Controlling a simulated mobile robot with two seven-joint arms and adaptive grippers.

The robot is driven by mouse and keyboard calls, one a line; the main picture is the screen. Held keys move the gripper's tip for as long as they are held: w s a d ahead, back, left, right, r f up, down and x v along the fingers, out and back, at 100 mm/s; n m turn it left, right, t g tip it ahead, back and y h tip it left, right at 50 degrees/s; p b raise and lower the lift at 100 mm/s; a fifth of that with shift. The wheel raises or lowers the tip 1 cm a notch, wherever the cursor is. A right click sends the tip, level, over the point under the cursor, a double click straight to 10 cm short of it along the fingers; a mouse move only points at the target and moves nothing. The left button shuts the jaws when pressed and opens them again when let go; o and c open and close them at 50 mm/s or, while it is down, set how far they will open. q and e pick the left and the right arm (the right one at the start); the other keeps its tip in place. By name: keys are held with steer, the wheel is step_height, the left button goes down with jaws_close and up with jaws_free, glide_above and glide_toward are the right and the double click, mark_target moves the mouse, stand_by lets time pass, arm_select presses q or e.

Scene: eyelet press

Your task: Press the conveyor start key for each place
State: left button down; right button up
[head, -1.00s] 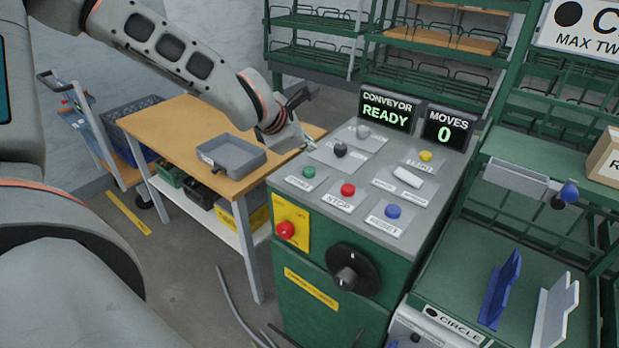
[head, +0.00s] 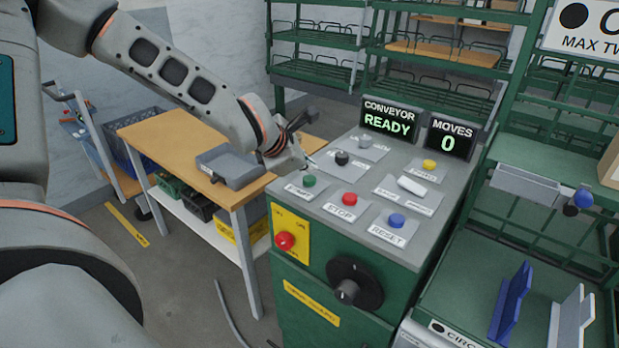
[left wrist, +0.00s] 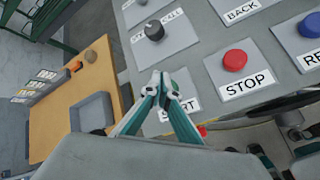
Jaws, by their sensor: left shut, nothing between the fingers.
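The green start key (head: 309,181) sits at the near left corner of the grey console top (head: 318,204). My left gripper (head: 303,164) is shut and empty, its tips just above and behind this key in the head view. In the left wrist view, the closed fingers (left wrist: 161,82) cover the key, and the START label (left wrist: 182,106) shows partly behind them. I cannot tell whether the tips touch anything. The conveyor display (head: 388,121) reads READY and the moves display (head: 450,135) reads 0. My right gripper is not in view.
Near the start key are the red stop button (head: 349,199), blue reset button (head: 396,220), a black knob (head: 342,158) and a white switch (head: 411,186). A red emergency button (head: 285,241) is on the console front. A wooden table with a grey tray (head: 232,167) stands left.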

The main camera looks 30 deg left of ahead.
arm_select(q)
steer(key=shift+f, duration=0.2)
stand_by(0.6)
steer(key=shift+f+b, duration=0.3)
